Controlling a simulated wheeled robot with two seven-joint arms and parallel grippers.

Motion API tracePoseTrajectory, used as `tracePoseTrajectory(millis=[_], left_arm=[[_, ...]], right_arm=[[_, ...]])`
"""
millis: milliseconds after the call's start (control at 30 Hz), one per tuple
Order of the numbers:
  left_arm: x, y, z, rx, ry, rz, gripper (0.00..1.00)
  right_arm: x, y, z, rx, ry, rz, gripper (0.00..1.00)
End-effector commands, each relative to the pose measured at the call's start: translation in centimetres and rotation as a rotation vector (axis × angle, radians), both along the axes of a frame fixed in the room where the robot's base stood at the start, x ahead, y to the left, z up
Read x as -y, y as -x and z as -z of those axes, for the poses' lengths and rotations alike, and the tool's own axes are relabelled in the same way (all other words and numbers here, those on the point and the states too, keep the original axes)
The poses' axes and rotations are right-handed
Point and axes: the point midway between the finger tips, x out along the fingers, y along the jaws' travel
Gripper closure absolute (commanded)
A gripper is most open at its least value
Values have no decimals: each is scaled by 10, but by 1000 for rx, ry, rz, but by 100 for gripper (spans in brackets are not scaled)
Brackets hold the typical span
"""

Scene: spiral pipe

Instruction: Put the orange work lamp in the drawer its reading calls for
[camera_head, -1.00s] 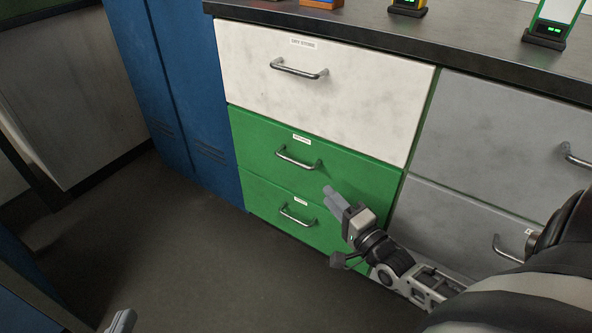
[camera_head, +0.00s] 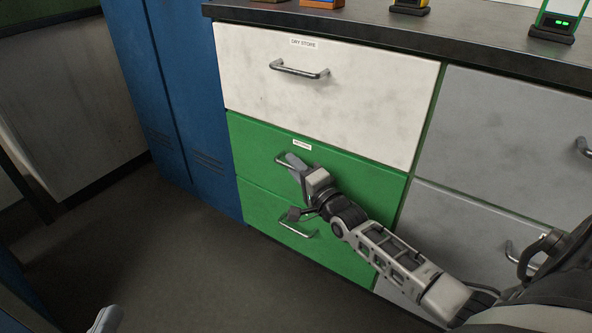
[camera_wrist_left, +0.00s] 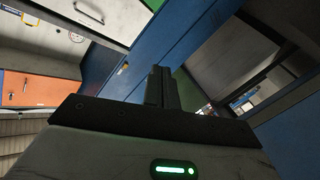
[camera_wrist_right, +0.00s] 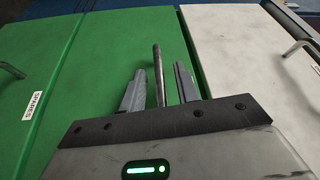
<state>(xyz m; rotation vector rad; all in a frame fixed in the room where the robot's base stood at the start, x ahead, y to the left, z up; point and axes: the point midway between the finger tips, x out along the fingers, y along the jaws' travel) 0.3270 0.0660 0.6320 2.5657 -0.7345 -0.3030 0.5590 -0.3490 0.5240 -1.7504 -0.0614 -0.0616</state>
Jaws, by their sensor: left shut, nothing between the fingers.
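An orange-based object (camera_head: 322,4), possibly the orange work lamp, stands on the counter, cut off by the top edge of the head view; no reading shows. The drawers are a white top drawer (camera_head: 330,95), a green middle drawer (camera_head: 350,180) and a green bottom drawer (camera_head: 262,206), all shut. My right gripper (camera_head: 292,160) is at the middle drawer's handle. In the right wrist view its open fingers (camera_wrist_right: 158,88) stand either side of the handle bar (camera_wrist_right: 157,70). My left gripper (camera_head: 106,318) is shut and empty, low at the left, away from the drawers.
A yellow device (camera_head: 410,8) and a green-framed device (camera_head: 553,28) with green lights stand on the dark counter (camera_head: 480,50). Grey drawers (camera_head: 500,130) are to the right, a blue cabinet (camera_head: 180,90) to the left. The floor (camera_head: 190,260) in front is clear.

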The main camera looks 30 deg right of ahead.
Motion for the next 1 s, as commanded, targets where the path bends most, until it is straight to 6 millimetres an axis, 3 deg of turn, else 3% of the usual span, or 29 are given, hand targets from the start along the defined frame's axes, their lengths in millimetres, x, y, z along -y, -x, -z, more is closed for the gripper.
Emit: tracePoseTrajectory(millis=[133,267,633,1000], left_arm=[[0,0,-4,6,4,-1,100],[0,0,-3,7,3,-1,100],[-1,-1,-5,2,-23,-5,100],[-11,3,9,-47,-254,-21,100]], right_arm=[[0,0,0,0,0,0,68],[0,0,0,0,0,0,100],[-10,5,-3,1,-3,0,100],[-72,38,-5,-4,-8,13,100]])
